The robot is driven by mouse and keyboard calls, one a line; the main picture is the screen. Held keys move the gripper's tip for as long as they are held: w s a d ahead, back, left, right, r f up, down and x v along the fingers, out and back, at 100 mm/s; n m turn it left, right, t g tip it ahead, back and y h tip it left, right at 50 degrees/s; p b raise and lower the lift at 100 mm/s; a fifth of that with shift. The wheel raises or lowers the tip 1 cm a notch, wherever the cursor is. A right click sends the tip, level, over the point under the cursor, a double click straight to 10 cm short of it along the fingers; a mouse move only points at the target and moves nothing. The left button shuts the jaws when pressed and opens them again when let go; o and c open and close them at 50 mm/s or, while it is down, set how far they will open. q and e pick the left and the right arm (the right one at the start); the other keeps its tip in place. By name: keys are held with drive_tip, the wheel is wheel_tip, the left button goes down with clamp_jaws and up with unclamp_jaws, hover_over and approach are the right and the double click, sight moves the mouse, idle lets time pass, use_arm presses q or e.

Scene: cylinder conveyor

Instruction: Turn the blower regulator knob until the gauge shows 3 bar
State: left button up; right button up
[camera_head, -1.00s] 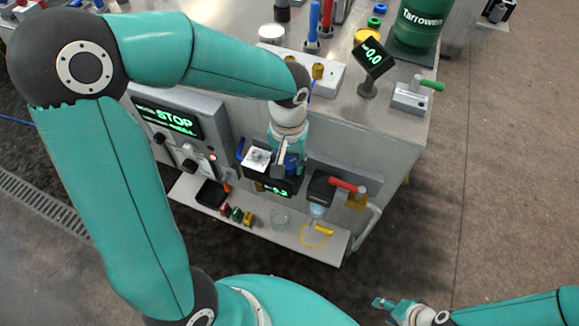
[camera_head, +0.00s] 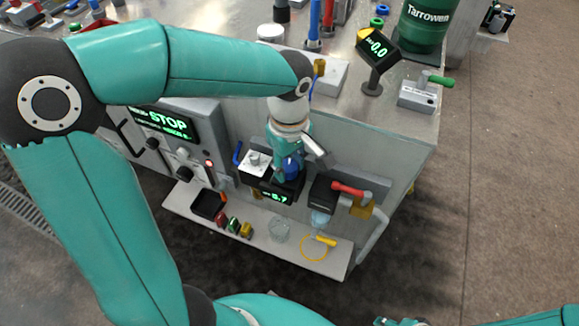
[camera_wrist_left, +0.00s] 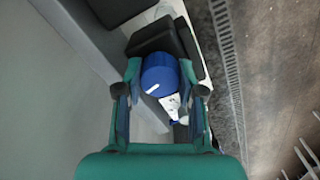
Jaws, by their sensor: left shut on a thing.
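The blue regulator knob (camera_head: 291,165) sits on a dark block on the front of the bench. It also shows in the left wrist view (camera_wrist_left: 158,74), with a white mark on its face. My left gripper (camera_head: 289,172) is shut on the knob, with one finger on each side of it. The small gauge display (camera_head: 277,196) below the knob has green digits that look like 0.7. My right gripper (camera_head: 386,322) is only partly in view at the bottom edge, and its jaws cannot be judged.
A valve with a red handle (camera_head: 350,190) is right of the knob. A STOP panel (camera_head: 168,122) is to the left. The shelf below (camera_head: 300,262) holds a black tray, small coloured blocks, a glass and a yellow ring. Another display (camera_head: 378,47) on the bench reads 0.0.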

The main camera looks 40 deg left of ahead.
sight(290, 165)
use_arm(q)
drive_tip(key=shift+w+n+b, duration=0.1)
drive_tip(key=shift+n+b, duration=0.2)
drive_tip(key=shift+n, duration=0.8)
drive_tip(key=o, duration=0.9)
drive_tip(key=shift+r, duration=0.15)
wheel_tip(290, 165, up, 12)
drive_tip(key=shift+f, duration=0.15)
